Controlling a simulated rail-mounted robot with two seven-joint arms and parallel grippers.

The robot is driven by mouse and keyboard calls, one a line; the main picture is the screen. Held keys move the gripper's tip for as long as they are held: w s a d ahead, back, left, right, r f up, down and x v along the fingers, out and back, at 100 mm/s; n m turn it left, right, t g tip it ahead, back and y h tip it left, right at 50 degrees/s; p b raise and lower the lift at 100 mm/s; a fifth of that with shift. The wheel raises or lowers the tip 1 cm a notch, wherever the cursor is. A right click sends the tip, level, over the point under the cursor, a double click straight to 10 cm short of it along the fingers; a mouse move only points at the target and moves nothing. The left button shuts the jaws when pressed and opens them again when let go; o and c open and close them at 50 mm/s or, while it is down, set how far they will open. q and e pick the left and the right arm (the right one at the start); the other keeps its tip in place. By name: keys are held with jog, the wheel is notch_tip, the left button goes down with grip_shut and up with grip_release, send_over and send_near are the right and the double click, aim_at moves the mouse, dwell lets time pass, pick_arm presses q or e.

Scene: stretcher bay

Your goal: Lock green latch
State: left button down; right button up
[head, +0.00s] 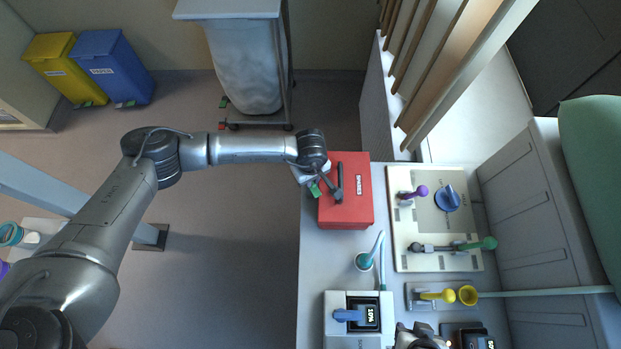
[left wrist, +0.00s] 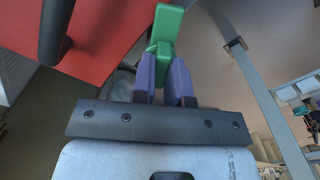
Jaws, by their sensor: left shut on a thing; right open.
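A red case (head: 357,210) with a dark handle (head: 339,182) stands on the bench's left edge; its side also shows in the left wrist view (left wrist: 105,40). The green latch (head: 315,189) is at the case's left side, partly hidden by my arm. In the left wrist view my left gripper (left wrist: 165,78) has its purple fingers shut on the lower part of the green latch (left wrist: 168,22), whose upper part sticks out beyond them. I cannot tell the latch's lock position. My right gripper (head: 424,338) is at the bottom edge, open, partly cut off, and away from the case.
Right of the case lies a beige panel (head: 430,226) with purple, blue and green handles. A wheeled bin (head: 243,60) stands behind; the floor at left is open.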

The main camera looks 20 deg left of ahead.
pick_arm(q)
jog(key=n+b, duration=0.3)
jog(key=n, duration=0.3)
jog(key=shift+f, duration=0.1)
jog(key=n+b, duration=0.1)
jog(key=n, duration=0.2)
jog(key=shift+n, duration=0.3)
jog(key=shift+n+b, duration=0.55)
jog(key=shift+n, duration=0.55)
pick_arm(e)
jog(key=shift+f, duration=2.8)
jog(key=shift+d, duration=0.1)
pick_arm(q)
jog(key=c, duration=1.1)
grip_release()
jog(key=shift+c, duration=0.2)
pick_arm(e)
jog(key=shift+f, duration=0.1)
pick_arm(q)
jog(key=shift+r, duration=0.25)
